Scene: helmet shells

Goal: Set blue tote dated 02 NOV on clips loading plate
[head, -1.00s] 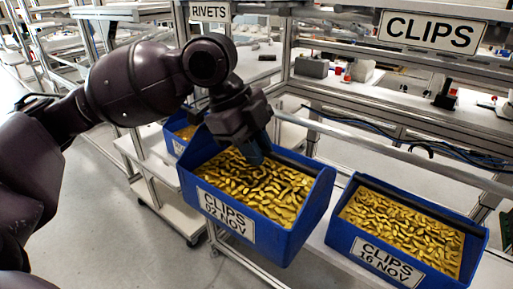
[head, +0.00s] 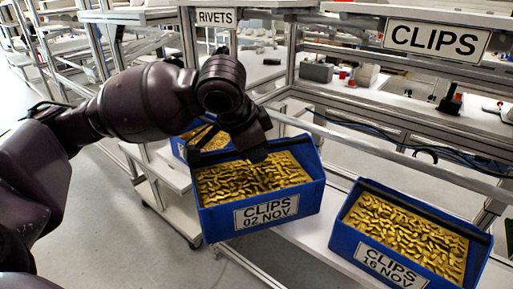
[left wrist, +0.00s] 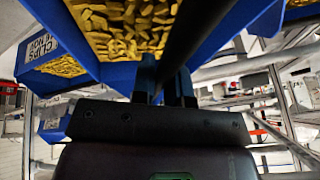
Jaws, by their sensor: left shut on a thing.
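The blue tote labelled CLIPS 02 NOV (head: 214,222) is full of gold clips, with its label facing me. My left gripper (head: 256,152) is shut on its far rim; the fingers (left wrist: 165,82) also show at the tote wall (left wrist: 118,76) in the left wrist view. The tote appears held up, left of the blue tote labelled CLIPS 16 NOV (head: 347,238). That one sits on a pale shelf surface (head: 312,236) under the CLIPS sign (head: 436,39). The held tote hides part of this surface. My right gripper is not in view.
Another blue tote (head: 178,148) with gold contents stands behind the held one, partly hidden, near the RIVETS sign (head: 217,18). A metal rail (head: 350,142) and dark cables (head: 420,149) run behind the totes. Open grey floor (head: 95,220) lies at left.

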